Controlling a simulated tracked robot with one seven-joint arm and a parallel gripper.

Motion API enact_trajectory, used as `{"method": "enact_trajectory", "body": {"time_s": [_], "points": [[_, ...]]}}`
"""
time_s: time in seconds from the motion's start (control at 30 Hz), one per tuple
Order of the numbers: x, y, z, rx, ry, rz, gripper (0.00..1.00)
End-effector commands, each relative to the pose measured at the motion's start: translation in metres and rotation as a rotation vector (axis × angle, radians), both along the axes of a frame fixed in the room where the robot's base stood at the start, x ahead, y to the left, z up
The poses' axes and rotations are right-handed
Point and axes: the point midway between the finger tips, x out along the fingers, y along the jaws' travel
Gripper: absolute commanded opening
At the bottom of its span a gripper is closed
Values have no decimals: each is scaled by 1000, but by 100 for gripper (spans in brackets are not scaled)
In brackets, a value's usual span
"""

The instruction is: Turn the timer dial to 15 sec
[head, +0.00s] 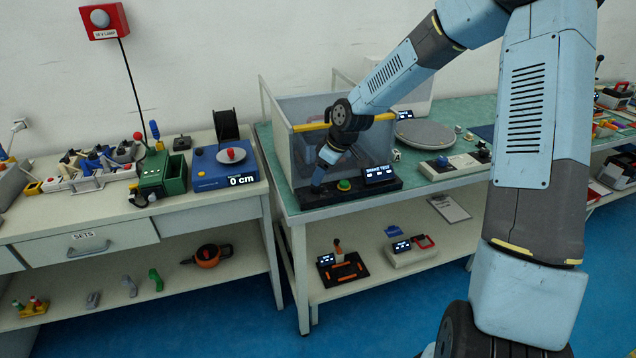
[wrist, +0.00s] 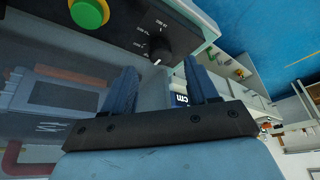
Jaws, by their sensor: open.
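The timer dial (wrist: 160,50) is a dark round knob with a small white mark, on a black control panel (wrist: 125,28). White labels stand beside it, too small to read surely. A green button (wrist: 88,12) in a yellow ring sits on the same panel. My gripper (wrist: 160,68) is open and empty, its two blue-grey fingers on either side of the dial's position in the picture; I cannot tell whether they touch it. In the head view, my gripper (head: 317,182) is at the panel's left end and hides the dial. The panel's green button (head: 344,185) and lit display (head: 379,173) show.
A clear-walled chamber (head: 290,125) with a yellow top edge stands behind the panel. To the right are a grey round plate (head: 424,134) and a white control box (head: 450,167). The green bench's front edge is close.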

Motion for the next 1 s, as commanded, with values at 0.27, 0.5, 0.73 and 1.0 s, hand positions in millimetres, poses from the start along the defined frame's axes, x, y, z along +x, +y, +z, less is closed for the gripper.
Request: {"method": "enact_trajectory", "body": {"time_s": [0.27, 0.5, 0.73, 1.0], "points": [[6, 12, -32, 0, 2, 2, 58], [8, 16, -42, 0, 0, 0, 58], [8, 16, -42, 0, 0, 0, 58], [8, 16, -42, 0, 0, 1, 35]]}}
